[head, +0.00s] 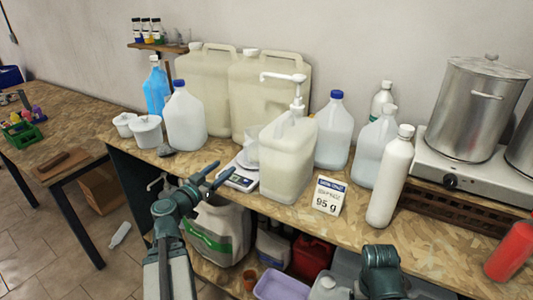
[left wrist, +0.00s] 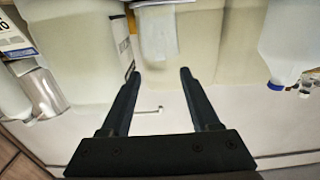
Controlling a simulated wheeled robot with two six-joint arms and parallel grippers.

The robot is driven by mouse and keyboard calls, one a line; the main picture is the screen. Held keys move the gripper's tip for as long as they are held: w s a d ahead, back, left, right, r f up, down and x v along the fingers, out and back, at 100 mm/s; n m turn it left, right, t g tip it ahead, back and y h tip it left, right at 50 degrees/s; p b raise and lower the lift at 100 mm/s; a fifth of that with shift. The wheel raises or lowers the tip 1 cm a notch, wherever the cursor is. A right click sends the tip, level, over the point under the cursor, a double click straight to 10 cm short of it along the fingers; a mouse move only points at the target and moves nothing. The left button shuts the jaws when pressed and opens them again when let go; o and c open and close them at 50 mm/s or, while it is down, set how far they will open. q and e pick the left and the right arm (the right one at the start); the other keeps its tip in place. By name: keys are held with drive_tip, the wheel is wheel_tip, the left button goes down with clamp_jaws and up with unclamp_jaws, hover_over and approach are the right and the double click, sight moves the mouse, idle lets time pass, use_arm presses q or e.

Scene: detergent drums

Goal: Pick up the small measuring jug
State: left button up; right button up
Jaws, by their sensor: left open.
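The small measuring jug (head: 250,153) is a whitish, see-through vessel on the scale (head: 240,178). In the head view the large pump container (head: 288,155) hides much of it. In the left wrist view, which is upside down, what looks like the jug (left wrist: 158,32) is a pale shape beyond and between the fingertips. My left gripper (head: 224,171) is open and empty at the scale's front left, apart from the jug. Its two dark fingers (left wrist: 158,72) show in the left wrist view. Of my right arm only a teal joint shows at the bottom; its gripper is out of view.
Large cream canisters (head: 205,85) stand behind the scale, with a white jug (head: 185,120) and tubs (head: 147,132) to the left. A "95 g" card (head: 328,195) and a white bottle (head: 391,178) stand to the right. The bench front left of the scale is fairly clear.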

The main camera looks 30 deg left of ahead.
sight(245, 152)
use_arm(q)
drive_tip(key=w, duration=0.8)
drive_tip(key=shift+w+d, duration=0.3)
drive_tip(key=shift+w, duration=0.05)
drive_tip(key=shift+w+d+f+b, duration=0.1)
drive_tip(key=shift+w+f+b, duration=0.1)
drive_tip(key=shift+w, duration=0.65)
drive_tip(key=shift+w+d+f+b, duration=0.1)
drive_tip(key=shift+w+f+b, duration=0.05)
drive_tip(key=shift+w, duration=0.75)
drive_tip(key=shift+w+f+b, duration=0.2)
drive_tip(key=shift+w, duration=0.65)
clamp_jaws()
